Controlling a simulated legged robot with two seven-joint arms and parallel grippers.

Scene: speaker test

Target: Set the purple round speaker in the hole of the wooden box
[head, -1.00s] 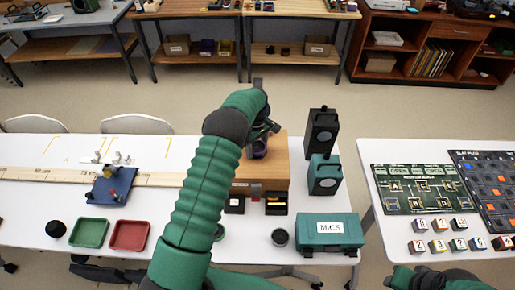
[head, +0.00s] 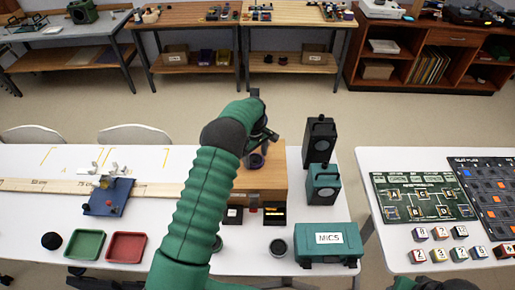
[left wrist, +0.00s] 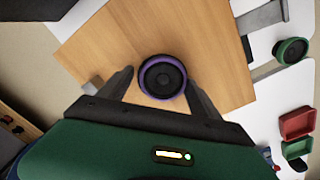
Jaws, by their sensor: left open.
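The purple-rimmed round speaker (left wrist: 163,77) with a dark cone is at the top of the wooden box (left wrist: 110,50). In the head view the speaker (head: 256,161) shows below my left gripper (head: 262,140), on the box (head: 270,180). In the left wrist view my left gripper (left wrist: 160,85) is open, with one finger on each side of the speaker and a gap beside it. No empty hole shows in the box top; the speaker covers that spot. How deep it sits I cannot tell. Only part of my right arm shows at the bottom edge.
Black (head: 319,140) and teal (head: 323,184) speakers stand right of the box. A teal MICS case (head: 327,244), a dark round cup (head: 278,248), a green tray (head: 84,245) and a red tray (head: 126,247) lie nearer. A gap separates the right table.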

